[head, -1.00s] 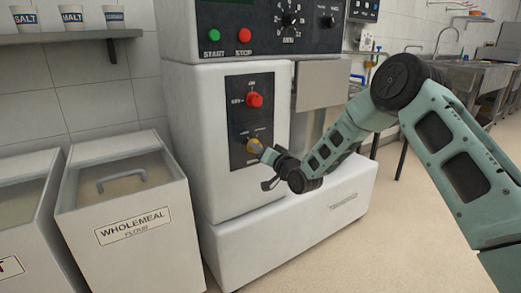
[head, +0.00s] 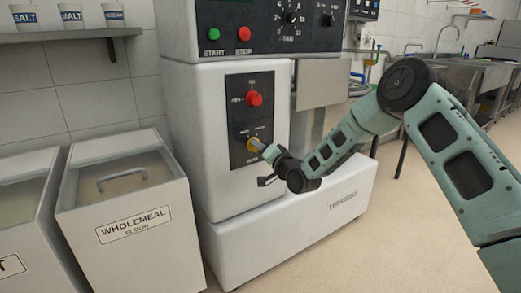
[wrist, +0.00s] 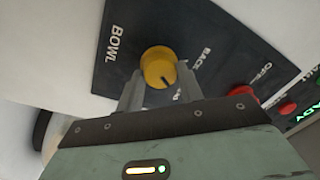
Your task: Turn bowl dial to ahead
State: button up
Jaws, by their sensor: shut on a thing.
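The bowl dial (wrist: 158,66) is a round yellow knob with a dark pointer line, on a black panel (wrist: 125,60) lettered BOWL and BACK. In the wrist view its line points down and slightly right, towards a label partly hidden by my gripper. My gripper (wrist: 158,84) has a finger on each side of the dial and is shut on it. In the head view the dial (head: 256,144) is the lower knob on the white machine, partly covered by my gripper (head: 263,148).
A red knob (head: 254,99) sits above the dial on the same panel. Green START (head: 211,33) and red STOP (head: 244,33) buttons are higher up. A wholemeal flour bin (head: 128,230) stands left of the machine. Open floor lies at the right.

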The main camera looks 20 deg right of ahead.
jog(key=o, duration=1)
jog(key=p+v, duration=0.2)
jog(key=v, duration=1.5)
jog(key=shift+s, duration=0.25)
